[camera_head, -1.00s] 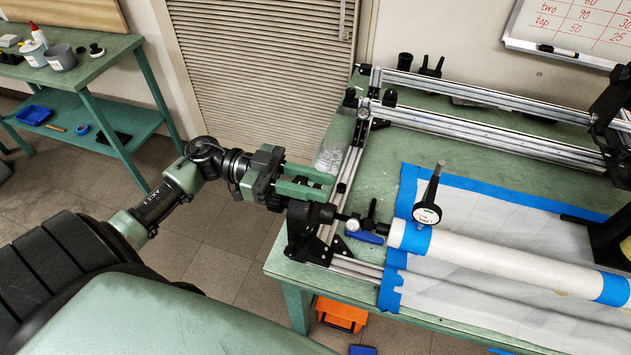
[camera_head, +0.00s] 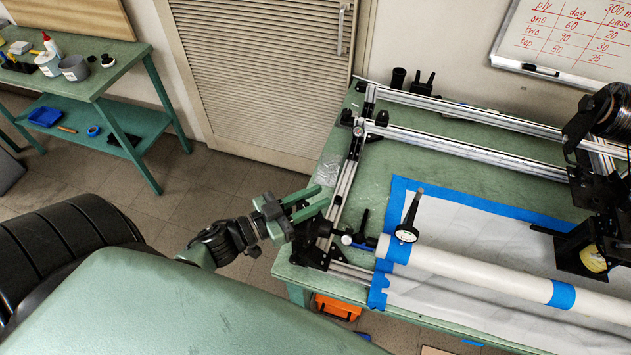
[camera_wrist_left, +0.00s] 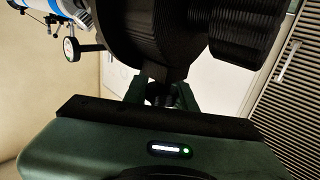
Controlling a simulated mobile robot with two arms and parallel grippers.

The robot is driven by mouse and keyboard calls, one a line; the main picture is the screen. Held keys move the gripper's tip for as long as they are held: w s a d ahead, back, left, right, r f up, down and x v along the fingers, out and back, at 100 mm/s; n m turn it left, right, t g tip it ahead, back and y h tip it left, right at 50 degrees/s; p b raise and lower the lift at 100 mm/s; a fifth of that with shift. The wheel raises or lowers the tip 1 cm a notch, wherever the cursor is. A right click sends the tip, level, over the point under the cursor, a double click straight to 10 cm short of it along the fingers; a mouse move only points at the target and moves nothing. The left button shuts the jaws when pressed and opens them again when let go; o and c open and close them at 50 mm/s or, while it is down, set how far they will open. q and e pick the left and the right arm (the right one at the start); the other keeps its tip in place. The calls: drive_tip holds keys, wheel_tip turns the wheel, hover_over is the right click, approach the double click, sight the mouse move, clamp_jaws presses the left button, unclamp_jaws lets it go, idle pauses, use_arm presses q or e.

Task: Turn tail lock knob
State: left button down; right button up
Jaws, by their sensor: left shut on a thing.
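My left gripper (camera_head: 313,201) is at the left end of the winding frame, against the black tailstock (camera_head: 318,226). Its green fingers are shut on the tail lock knob, a black part (camera_wrist_left: 157,90) seen between them in the left wrist view. The gripper covers most of the knob in the head view. A large black ribbed round part (camera_wrist_left: 150,40) fills the upper middle of the wrist view. The white tube (camera_head: 470,273) with blue tape runs right from the tailstock. My right gripper is not in view.
A dial gauge (camera_head: 407,235) stands at the tube's left end. Aluminium rails (camera_head: 470,139) run along the back of the green table. A black carriage (camera_head: 590,215) stands at the right. An orange bin (camera_head: 338,307) is under the table.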

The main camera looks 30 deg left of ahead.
use_arm(q)
drive_tip(key=n+y, duration=0.1)
drive_tip(key=n+t+y, duration=0.1)
drive_tip(key=y+p, duration=0.1)
drive_tip(key=y, duration=0.1)
drive_tip(key=shift+w+a+r+n+t, duration=0.1)
drive_tip(key=shift+a+r+n+t, duration=0.05)
drive_tip(key=shift+a+n+t, duration=0.2)
drive_tip(key=shift+w+a+n+t+y, duration=0.1)
drive_tip(key=shift+a+n+t+y, duration=0.1)
drive_tip(key=shift+n+y, duration=0.8)
drive_tip(key=shift+a+n+t+y, duration=0.15)
drive_tip(key=shift+n+y, duration=0.4)
drive_tip(key=shift+y, duration=0.85)
drive_tip(key=shift+a+y, duration=0.1)
drive_tip(key=shift+y, duration=0.2)
drive_tip(key=c, duration=1.1)
unclamp_jaws()
drive_tip(key=shift+c, duration=0.2)
